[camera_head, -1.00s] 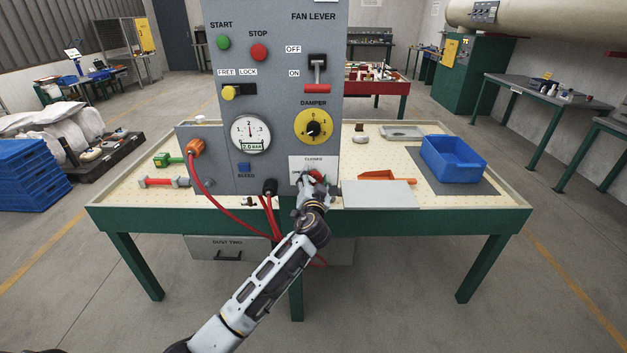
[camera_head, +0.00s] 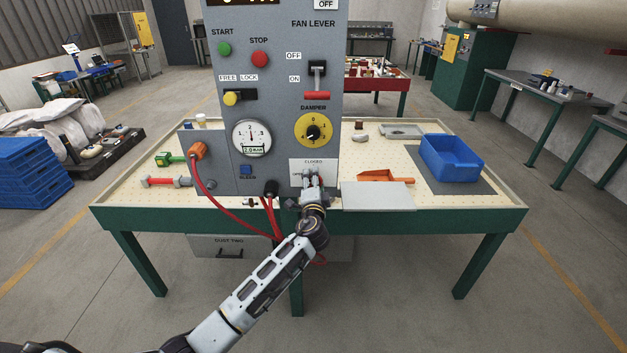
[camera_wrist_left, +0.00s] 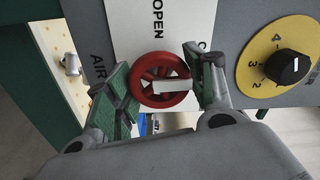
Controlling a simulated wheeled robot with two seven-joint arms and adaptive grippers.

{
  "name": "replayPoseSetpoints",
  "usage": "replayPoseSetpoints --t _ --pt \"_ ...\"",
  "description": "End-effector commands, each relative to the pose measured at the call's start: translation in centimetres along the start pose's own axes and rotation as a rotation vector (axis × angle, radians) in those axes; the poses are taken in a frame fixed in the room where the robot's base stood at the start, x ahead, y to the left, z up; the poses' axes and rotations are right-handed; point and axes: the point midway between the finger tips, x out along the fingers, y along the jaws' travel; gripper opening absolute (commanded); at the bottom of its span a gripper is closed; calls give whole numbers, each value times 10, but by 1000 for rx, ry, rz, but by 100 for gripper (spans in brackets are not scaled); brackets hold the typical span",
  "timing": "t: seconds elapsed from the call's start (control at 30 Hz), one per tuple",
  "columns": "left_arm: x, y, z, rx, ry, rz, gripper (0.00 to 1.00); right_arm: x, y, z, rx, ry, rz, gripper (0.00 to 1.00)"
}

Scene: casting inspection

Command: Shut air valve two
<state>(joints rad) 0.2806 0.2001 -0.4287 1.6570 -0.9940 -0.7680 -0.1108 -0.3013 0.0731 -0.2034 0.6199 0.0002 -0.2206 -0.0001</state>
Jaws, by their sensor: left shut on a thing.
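The air valve is a red handwheel (camera_wrist_left: 158,57) with a pale bar across it, on a white plate (camera_wrist_left: 122,20). In the left wrist view, OPEN reads at the plate's top, and part of a word starting with C shows at the right. The bar lies nearly level there, one end near the right finger. My left gripper (camera_wrist_left: 165,82) is shut on the wheel, one finger on each side. In the head view my left gripper (camera_head: 313,178) covers most of the wheel, below the word CLOSED on the plate (camera_head: 300,164). My right gripper is not in view.
The panel (camera_head: 272,115) carries a fan lever (camera_head: 317,80), a yellow damper dial (camera_head: 314,129) and a pressure gauge (camera_head: 251,138). A red hose (camera_head: 215,209) hangs left of my arm. A grey plate (camera_head: 378,197) and blue bin (camera_head: 450,157) are at the right.

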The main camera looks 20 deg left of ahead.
Motion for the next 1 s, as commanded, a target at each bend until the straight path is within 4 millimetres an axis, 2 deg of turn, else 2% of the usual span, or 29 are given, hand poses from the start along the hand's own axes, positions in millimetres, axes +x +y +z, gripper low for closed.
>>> replayPoseSetpoints --t 0.3,0.67,0.7,0.83,1.0 --pt "0 1 0 80 0 2 30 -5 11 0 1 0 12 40" --pt "0 2 0 83 1 2 30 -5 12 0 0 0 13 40" --pt "0 2 0 83 1 2 59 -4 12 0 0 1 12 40" --pt "0 1 0 82 0 1 75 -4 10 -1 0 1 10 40" --pt "0 1 0 81 0 1 76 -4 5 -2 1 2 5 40"
